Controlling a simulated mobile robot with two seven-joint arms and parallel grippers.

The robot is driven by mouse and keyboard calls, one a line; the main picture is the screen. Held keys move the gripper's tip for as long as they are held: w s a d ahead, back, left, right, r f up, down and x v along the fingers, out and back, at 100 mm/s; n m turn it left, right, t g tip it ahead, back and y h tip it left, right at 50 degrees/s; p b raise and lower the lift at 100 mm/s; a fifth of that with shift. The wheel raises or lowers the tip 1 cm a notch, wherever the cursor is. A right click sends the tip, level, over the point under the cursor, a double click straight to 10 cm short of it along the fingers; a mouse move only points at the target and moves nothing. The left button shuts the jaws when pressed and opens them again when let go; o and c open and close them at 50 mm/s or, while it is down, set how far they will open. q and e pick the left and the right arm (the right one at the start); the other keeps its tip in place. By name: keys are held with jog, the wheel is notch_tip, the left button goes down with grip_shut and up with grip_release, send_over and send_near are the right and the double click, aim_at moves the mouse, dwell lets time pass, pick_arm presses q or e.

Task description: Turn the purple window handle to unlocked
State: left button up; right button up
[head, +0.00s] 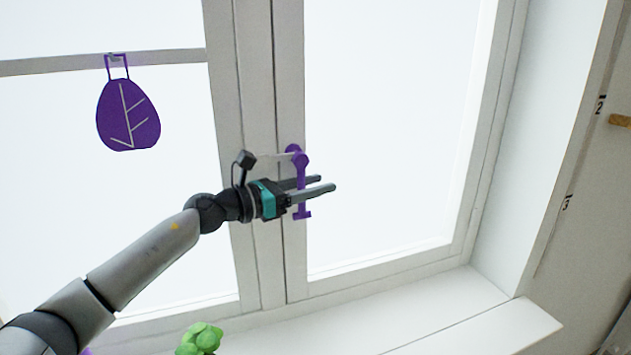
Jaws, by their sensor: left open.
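The purple window handle (298,156) is mounted on the white middle post of the window in the head view. Its round hub is at the top and its grip hangs straight down to a flared foot. My left gripper (328,183) is open, its two dark fingers pointing right across the grip's height. My right gripper is not in view.
A purple leaf-shaped ornament (128,115) hangs from a crossbar at left. A white sill (430,318) runs below the window, with a green plant-like thing (199,339) at the bottom edge. The window reveal (548,130) and a wall with numbered marks stand at right.

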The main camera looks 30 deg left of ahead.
pick_arm(q)
jog(key=shift+c, duration=0.3)
grip_shut()
dwell(1.2)
